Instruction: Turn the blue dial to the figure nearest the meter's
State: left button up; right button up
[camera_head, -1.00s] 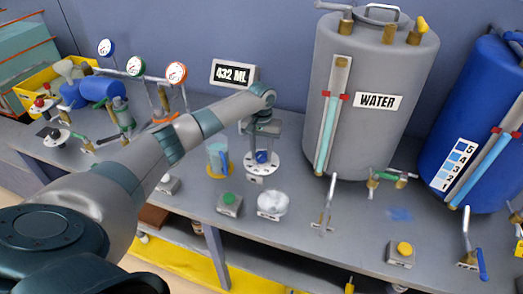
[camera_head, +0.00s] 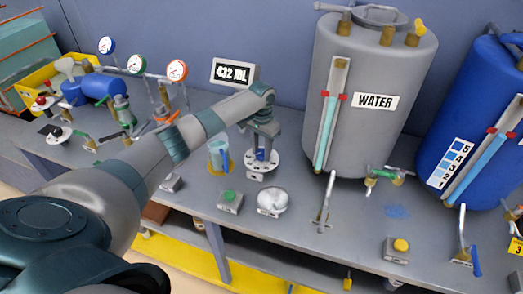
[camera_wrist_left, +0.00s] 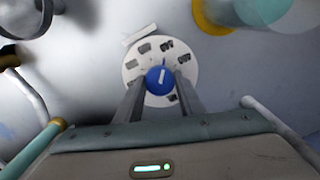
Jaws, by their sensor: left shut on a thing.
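The blue dial (camera_head: 260,155) sits at the centre of a round white plate (camera_head: 276,165) on the bench. In the left wrist view, the dial (camera_wrist_left: 159,77) has a white pointer mark, and dark figures ring the white plate (camera_wrist_left: 136,67); they are too blurred to read. My left gripper (camera_head: 261,148) reaches down from above and is shut on the dial, with one finger (camera_wrist_left: 159,92) on each side of it. The meter (camera_head: 233,73) behind reads 432 ML. My right gripper is not in view.
A green-button box (camera_head: 229,202) and a white round thing (camera_head: 272,201) are in front. The grey WATER tank (camera_head: 395,60) stands to the right, with a blue tank (camera_head: 480,110) beyond.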

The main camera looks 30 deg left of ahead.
aim_at(261, 152)
pick_arm(q)
jog(key=o, duration=1)
jog(key=shift+o, duration=0.2)
notch_tip(261, 152, up, 18)
jog(key=b, duration=0.4)
jog(key=shift+f+b, duration=0.25)
jog(key=shift+b, duration=0.1)
